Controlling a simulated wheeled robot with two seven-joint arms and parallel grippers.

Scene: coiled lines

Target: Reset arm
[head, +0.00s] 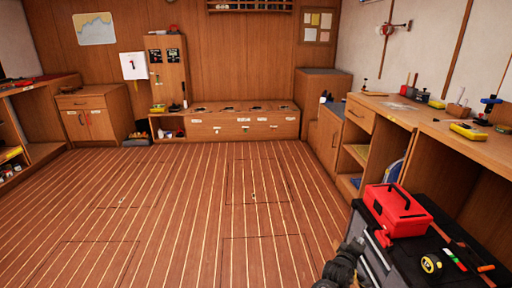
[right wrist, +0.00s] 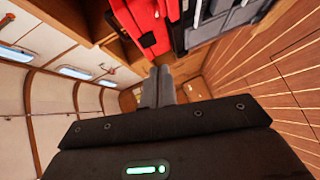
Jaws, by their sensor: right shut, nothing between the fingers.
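My right gripper (head: 343,266) shows at the bottom of the head view, right of centre, in front of the dark tool cart (head: 368,250). In the right wrist view its two grey fingers (right wrist: 159,88) lie together, shut with nothing between them. My left gripper is in neither view.
A red toolbox (head: 398,210) and a yellow tape measure (head: 431,265) sit on the cart at the lower right. A wooden workbench (head: 405,108) with tools runs along the right wall. A low bench (head: 240,128) stands at the back. The striped wooden floor (head: 165,210) is clear.

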